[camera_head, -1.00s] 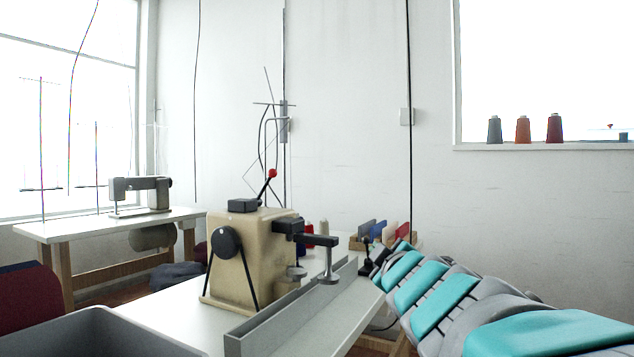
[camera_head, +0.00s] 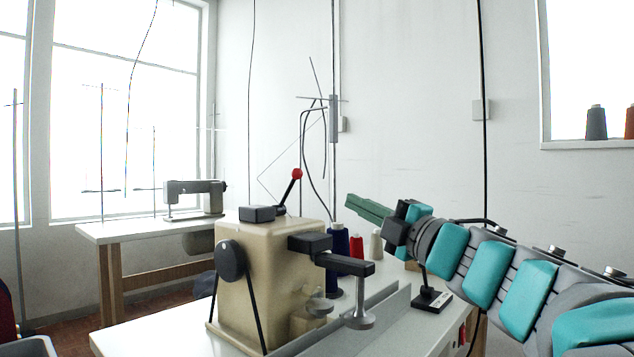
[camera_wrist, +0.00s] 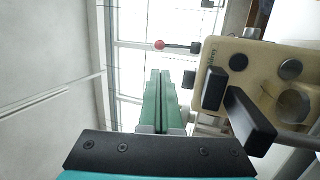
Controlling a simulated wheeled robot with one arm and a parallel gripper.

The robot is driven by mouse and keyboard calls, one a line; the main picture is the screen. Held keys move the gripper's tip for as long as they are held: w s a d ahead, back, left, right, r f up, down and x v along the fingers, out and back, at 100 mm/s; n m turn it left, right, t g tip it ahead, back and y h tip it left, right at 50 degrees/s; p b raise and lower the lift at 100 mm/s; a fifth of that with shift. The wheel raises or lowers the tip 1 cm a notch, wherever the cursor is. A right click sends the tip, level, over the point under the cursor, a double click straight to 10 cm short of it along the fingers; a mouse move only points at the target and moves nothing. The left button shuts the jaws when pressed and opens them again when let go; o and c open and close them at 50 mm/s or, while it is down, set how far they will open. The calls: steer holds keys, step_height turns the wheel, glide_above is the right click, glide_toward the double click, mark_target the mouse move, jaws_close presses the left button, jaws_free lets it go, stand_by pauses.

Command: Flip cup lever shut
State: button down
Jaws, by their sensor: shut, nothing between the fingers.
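The beige buttonhole machine (camera_head: 275,265) stands on the white table. Its black lever (camera_head: 287,192) with a red ball knob (camera_head: 297,174) rises from the top and leans up to the right. My gripper (camera_head: 350,202) is to the right of the knob, a little lower in the picture. Its green fingers are shut, empty and point left, apart from the lever. In the wrist view the fingertips (camera_wrist: 160,72) point toward the red knob (camera_wrist: 159,44), and the machine (camera_wrist: 268,75) appears sideways on the right. No contact shows.
The machine's black arm (camera_head: 345,263) juts right below my gripper. Blue (camera_head: 338,250), red (camera_head: 357,245) and cream thread spools (camera_head: 376,243) stand behind it. A grey rail (camera_head: 375,315) runs along the table. A sewing machine (camera_head: 195,197) sits on a far table.

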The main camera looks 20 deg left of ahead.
mark_target(301, 175)
steer(key=x, duration=1.4)
steer(key=shift+p, duration=0.35)
steer(key=shift+r, duration=0.1)
